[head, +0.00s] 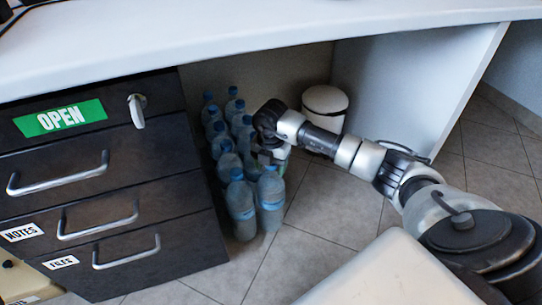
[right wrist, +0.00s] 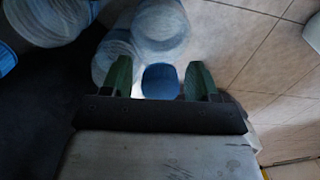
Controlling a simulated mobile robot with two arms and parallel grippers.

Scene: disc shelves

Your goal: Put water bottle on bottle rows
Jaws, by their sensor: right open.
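Clear water bottles with blue caps stand upright on the floor in two rows under the desk in the head view. The front two are a left bottle (head: 241,208) and a right bottle (head: 270,200). My right gripper (head: 270,156) is low over the front end of the right row. In the right wrist view its two green fingers (right wrist: 161,80) are apart, with a blue cap (right wrist: 160,82) showing between them. I cannot tell whether the fingers touch that bottle. The gripper hides part of the bottles behind it. My left gripper is not in view.
A dark drawer cabinet (head: 100,180) with metal handles stands close left of the rows. A white bin (head: 325,102) stands behind on the right, near a white desk side panel (head: 400,85). The white desk top (head: 250,30) is overhead.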

